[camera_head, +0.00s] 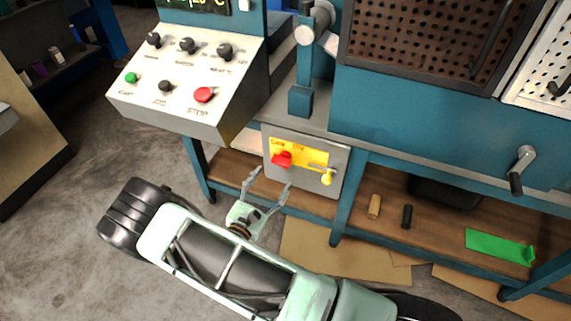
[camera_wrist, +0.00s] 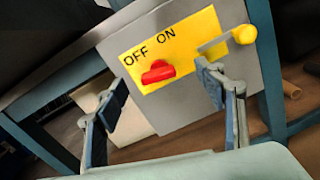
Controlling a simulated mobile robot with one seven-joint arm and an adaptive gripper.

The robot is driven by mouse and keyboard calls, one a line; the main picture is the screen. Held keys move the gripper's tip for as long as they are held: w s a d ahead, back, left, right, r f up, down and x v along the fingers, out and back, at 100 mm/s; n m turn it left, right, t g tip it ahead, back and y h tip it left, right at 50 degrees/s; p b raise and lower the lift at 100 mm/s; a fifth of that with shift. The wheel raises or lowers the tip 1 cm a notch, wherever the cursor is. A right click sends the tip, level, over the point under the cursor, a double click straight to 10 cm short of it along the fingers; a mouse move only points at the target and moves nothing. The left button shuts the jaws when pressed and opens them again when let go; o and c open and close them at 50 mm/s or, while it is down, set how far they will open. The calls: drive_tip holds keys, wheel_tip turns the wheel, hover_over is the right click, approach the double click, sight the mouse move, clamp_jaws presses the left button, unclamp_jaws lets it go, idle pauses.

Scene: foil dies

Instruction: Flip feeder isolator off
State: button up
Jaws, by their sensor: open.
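The feeder isolator is a grey box (camera_head: 335,158) with a yellow plate (camera_head: 310,153), mounted below the bench top. Its red handle (camera_head: 282,159) sits at the plate's lower left in the head view. In the wrist view the red handle (camera_wrist: 157,72) lies below the words OFF and ON on the yellow plate (camera_wrist: 185,35). A yellow knob (camera_wrist: 244,34) is at the plate's right end. My gripper (camera_head: 268,187) is open and empty in front of the box. In the wrist view the fingers of my gripper (camera_wrist: 160,95) stand either side of the red handle, apart from it.
A sloped control panel (camera_head: 190,85) with knobs and a red stop button (camera_head: 204,95) overhangs to the upper left. A crank handle (camera_head: 521,168) sticks out at the right. The lower shelf (camera_head: 400,245) holds two small cylinders and a green piece (camera_head: 500,246).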

sight(286, 152)
drive_tip(key=shift+n+y, duration=0.4)
drive_tip(key=x, duration=0.3)
drive_tip(key=f+b+x, duration=0.1)
drive_tip(key=x, duration=0.3)
drive_tip(key=a+x, duration=0.1)
drive_tip(key=x, duration=0.2)
drive_tip(key=shift+w+d+f+b, duration=0.1)
drive_tip(key=shift+w+f+b, duration=0.15)
drive_tip(key=shift+w+b, duration=0.1)
